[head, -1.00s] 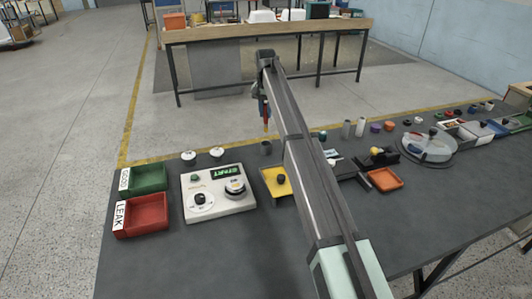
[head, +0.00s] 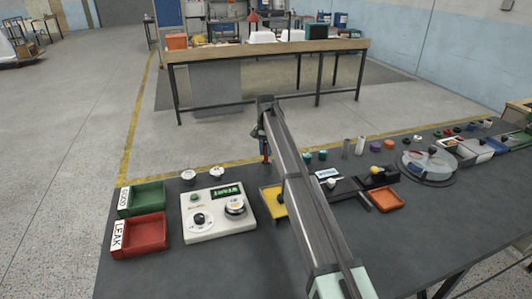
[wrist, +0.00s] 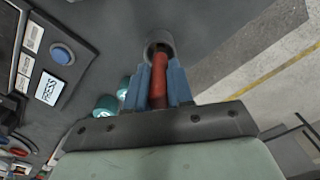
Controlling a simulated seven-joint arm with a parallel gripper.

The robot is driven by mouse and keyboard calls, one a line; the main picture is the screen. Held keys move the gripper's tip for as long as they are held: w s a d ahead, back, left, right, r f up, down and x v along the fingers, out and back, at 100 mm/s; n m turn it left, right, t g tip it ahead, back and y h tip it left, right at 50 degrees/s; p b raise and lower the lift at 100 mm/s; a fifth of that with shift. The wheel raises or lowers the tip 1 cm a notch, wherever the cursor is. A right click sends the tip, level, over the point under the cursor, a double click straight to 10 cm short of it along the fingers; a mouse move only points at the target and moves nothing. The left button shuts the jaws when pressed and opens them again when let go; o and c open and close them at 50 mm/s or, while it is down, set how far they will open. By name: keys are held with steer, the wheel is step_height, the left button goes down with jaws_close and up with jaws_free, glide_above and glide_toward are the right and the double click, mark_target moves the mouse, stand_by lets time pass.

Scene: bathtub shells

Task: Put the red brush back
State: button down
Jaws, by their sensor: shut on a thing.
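My gripper (wrist: 160,80) has blue fingers shut on the red brush (wrist: 160,72) in the wrist view. The brush points away from the palm, with its far end at the mouth of a dark grey cup (wrist: 160,37). I cannot tell how far it reaches inside. In the head view my gripper (head: 262,134) hangs past the end of my arm, behind the panel. A bit of the red brush (head: 266,153) shows under it. I cannot clearly make out the cup there, close to my arm.
The test panel (head: 217,213), green tray (head: 148,198) and red tray (head: 139,235) stand left of my arm. A yellow tray (head: 272,199) is partly hidden by it. Teal-topped pieces (wrist: 106,104) lie near the cup. The table's far edge is close behind.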

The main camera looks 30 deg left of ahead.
steer(key=shift+f, duration=0.6)
steer(key=shift+f, duration=0.15)
steer(key=c, duration=1)
jaws_free()
step_height(320, 180, up, 12)
steer(key=shift+r, duration=0.2)
